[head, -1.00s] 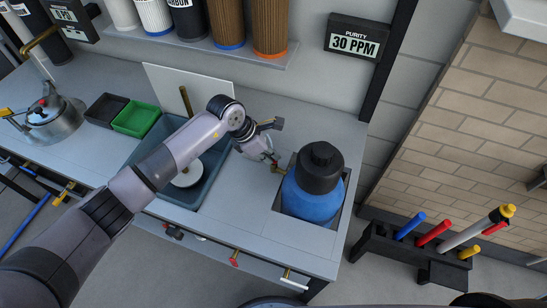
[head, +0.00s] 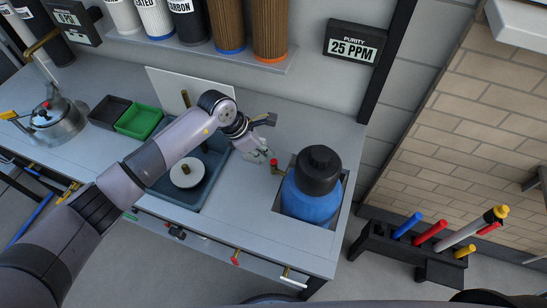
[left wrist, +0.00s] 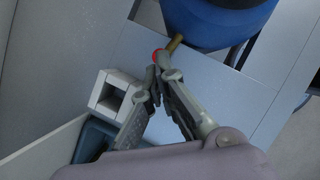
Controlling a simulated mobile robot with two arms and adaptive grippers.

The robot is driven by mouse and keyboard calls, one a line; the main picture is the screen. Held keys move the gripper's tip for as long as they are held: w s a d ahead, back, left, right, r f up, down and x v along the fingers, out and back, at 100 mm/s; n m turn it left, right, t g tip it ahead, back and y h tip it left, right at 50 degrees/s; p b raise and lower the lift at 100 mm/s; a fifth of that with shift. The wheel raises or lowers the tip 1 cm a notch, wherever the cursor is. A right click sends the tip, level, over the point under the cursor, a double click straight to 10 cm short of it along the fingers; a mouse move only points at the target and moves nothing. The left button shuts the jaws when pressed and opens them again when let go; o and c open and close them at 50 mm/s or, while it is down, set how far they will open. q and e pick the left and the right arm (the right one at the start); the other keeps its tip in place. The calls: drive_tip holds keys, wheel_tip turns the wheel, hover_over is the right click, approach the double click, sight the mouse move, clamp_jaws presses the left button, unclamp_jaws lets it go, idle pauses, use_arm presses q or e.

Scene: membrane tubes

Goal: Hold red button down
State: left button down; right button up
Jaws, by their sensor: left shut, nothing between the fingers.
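The red button (head: 273,162) is a small red cap on a brass spout beside the blue tank with the black cap (head: 312,205), set in a square cutout at the counter's right end. My left gripper (head: 265,154) is shut and empty, its fingertips close to the button at its upper left. In the left wrist view the red button (left wrist: 157,54) shows just beyond the shut fingertips (left wrist: 154,76), partly hidden by them. I cannot tell whether they touch it. My right gripper is not in view.
A purity display (head: 354,48) on the wall reads 25 PPM. A blue-grey basin (head: 205,190) lies under my left arm, left of the tank. Green and black trays (head: 140,118) and a kettle (head: 56,120) stand farther left. A rack of coloured tubes (head: 425,250) is at right.

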use_arm(q)
drive_tip(key=p+v, duration=0.1)
drive_tip(key=v, duration=0.2)
drive_tip(key=shift+p, duration=0.3)
idle(0.6)
